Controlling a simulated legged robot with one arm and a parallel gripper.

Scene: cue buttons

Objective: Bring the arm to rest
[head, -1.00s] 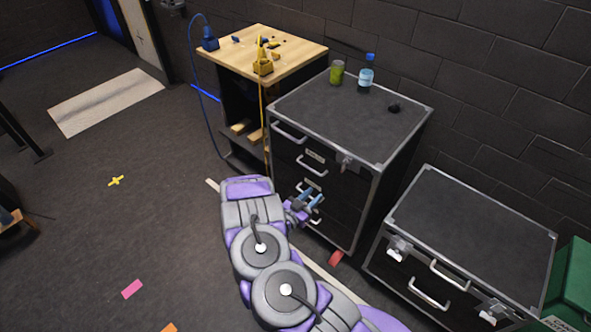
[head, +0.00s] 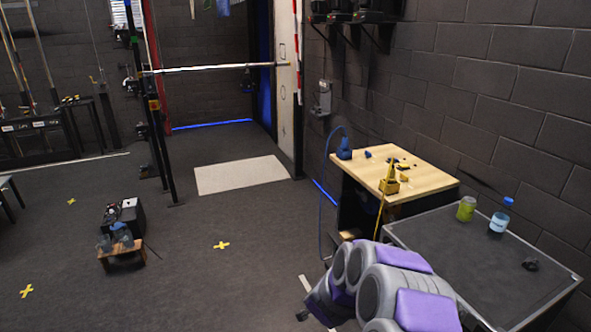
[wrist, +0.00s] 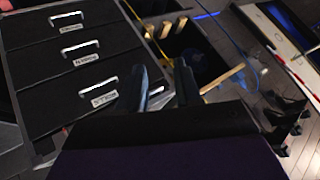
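My arm (head: 385,285), grey with purple panels, is folded at the lower right of the head view, beside the black case. My gripper is mostly hidden behind the arm there. In the wrist view my gripper (wrist: 166,84) shows two dark fingers standing apart with nothing seen between them. The fingers are in front of the drawers (wrist: 75,75) of the black case and the dark space under the wooden table.
A black case (head: 500,265) at the right carries a green can (head: 466,209), a blue-capped bottle (head: 499,217) and a small dark object (head: 530,264). Behind it stands a wooden table (head: 435,181) with yellow and blue items.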

